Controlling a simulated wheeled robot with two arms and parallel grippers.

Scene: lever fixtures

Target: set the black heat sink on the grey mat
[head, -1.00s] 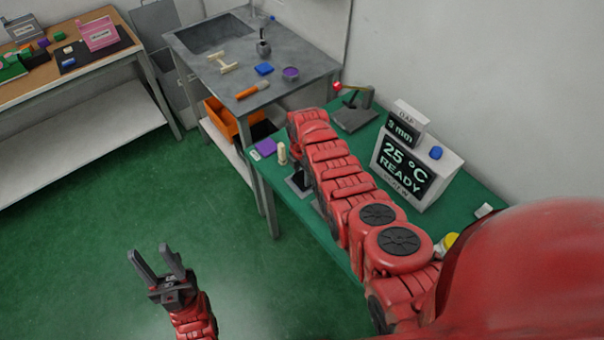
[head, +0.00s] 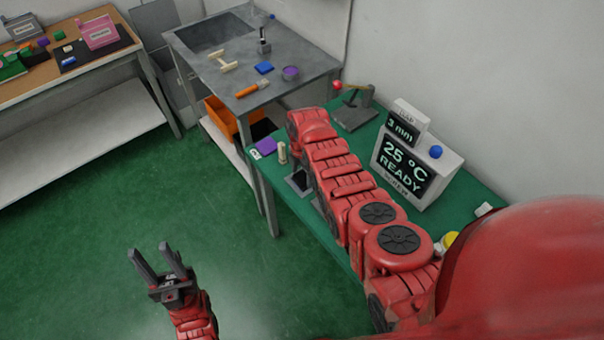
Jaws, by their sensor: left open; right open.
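A small black block (head: 300,181), which looks like the heat sink, lies on a grey patch (head: 291,186), which looks like the grey mat, on the green table. Both are partly covered by my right arm, so I cannot tell how well the block sits. My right gripper (head: 296,160) is open above them, pointing down and mostly hidden behind its own wrist. My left gripper (head: 149,247) is open and empty over the green floor, away from the table.
A white display box (head: 418,170) reading 25 °C READY stands on the green table. A lever fixture (head: 353,108) with a red knob is behind my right arm. A purple block (head: 266,145) and a cream cylinder (head: 282,153) are near the left edge. A grey sink bench (head: 290,80) stands behind.

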